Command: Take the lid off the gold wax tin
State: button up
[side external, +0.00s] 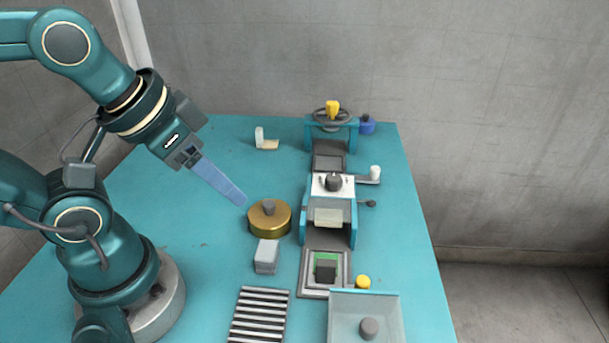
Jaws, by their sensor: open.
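The gold wax tin (268,228) stands upright on the teal table, left of the machine line. A round gold lid (257,213) with a dark grey knob (269,205) sits on top of it. My gripper (241,200) has long, translucent blue fingers. It is tilted down to the right, with its tips just up and left of the tin, apart from the knob in the picture. The fingers overlap from this side, so the gap between them is hidden. I see nothing held; the gripper is open.
A grey block (266,258) stands just in front of the tin. The machine line (333,185) with cranks runs along the right. A slatted rack (259,315) and a pale open bin (385,305) lie at the front. The table's back left is mostly clear.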

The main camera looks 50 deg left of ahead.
jog(key=shift+o, duration=1.1)
jog(key=m+g, duration=0.4)
jog(key=m, duration=0.1)
send_over(268, 203)
jog(key=f, duration=0.6)
jog(key=shift+s, duration=0.2)
jog(key=shift+s+a+f+h, duration=0.15)
jog(key=shift+f+h, duration=0.15)
jog(key=shift+f, duration=0.3)
jog(key=shift+w+f, duration=0.15)
jog(key=shift+f, duration=1)
jog(key=shift+w+f, duration=0.15)
jog(key=shift+f, duration=1)
